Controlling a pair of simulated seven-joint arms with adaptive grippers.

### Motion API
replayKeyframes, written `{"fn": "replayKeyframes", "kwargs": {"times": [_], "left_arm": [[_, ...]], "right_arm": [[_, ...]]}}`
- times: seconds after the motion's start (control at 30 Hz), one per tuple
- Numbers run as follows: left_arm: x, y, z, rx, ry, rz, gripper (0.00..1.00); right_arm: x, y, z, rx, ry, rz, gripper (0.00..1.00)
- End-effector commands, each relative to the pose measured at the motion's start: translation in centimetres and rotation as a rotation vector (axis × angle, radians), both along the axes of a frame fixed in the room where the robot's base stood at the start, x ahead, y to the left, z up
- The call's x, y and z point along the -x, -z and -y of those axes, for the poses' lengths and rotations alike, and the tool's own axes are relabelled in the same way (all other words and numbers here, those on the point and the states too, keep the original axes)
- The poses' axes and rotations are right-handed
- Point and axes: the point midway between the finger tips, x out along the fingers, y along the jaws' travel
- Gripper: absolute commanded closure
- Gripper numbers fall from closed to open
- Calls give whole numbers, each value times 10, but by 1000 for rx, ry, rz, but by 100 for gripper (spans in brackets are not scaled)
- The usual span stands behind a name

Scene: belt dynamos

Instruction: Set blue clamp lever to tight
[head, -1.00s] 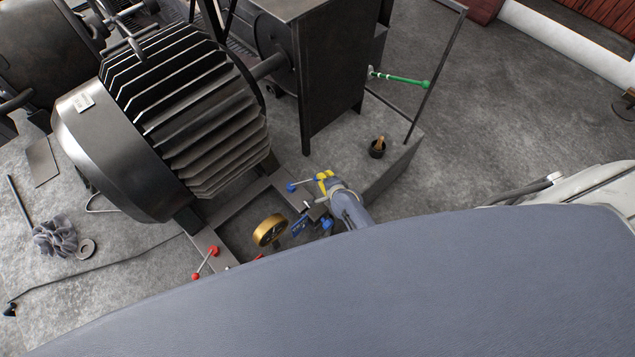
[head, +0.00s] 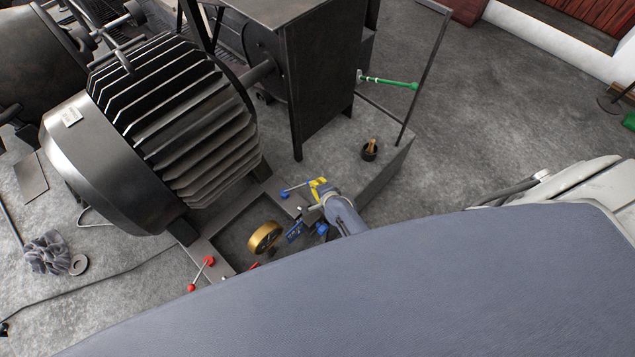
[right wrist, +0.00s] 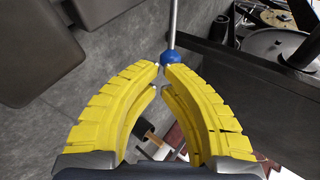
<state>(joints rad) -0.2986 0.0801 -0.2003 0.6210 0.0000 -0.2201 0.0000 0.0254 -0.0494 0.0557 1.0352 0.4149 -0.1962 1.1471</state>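The blue clamp lever (head: 297,188) is a thin metal rod at the corner of the machine's base frame, with a blue end on the left. Its other end meets the yellow fingers of my right gripper (head: 318,187). In the right wrist view a blue ball (right wrist: 170,58) on the rod sits right at the fingertips of my right gripper (right wrist: 162,67). The tips nearly meet, with a gap narrower than the ball. The ball shows just beyond them; whether they touch it is unclear. My left gripper is out of view.
A red-ended lever (head: 201,274) and a brass wheel (head: 265,237) are left of my right gripper. A large finned dynamo (head: 170,125) stands behind.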

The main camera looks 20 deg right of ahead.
Motion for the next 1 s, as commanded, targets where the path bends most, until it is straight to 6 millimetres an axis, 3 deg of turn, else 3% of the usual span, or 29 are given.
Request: {"fn": "replayKeyframes", "kwargs": {"times": [0.17, 0.37, 1.0], "left_arm": [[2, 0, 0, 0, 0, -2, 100], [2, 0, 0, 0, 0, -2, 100], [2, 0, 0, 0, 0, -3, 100]], "right_arm": [[8, -2, -1, -1, -2, 1, 100], [34, -7, -2, 0, -16, 0, 100], [99, -60, 10, 0, -16, 1, 100]]}}
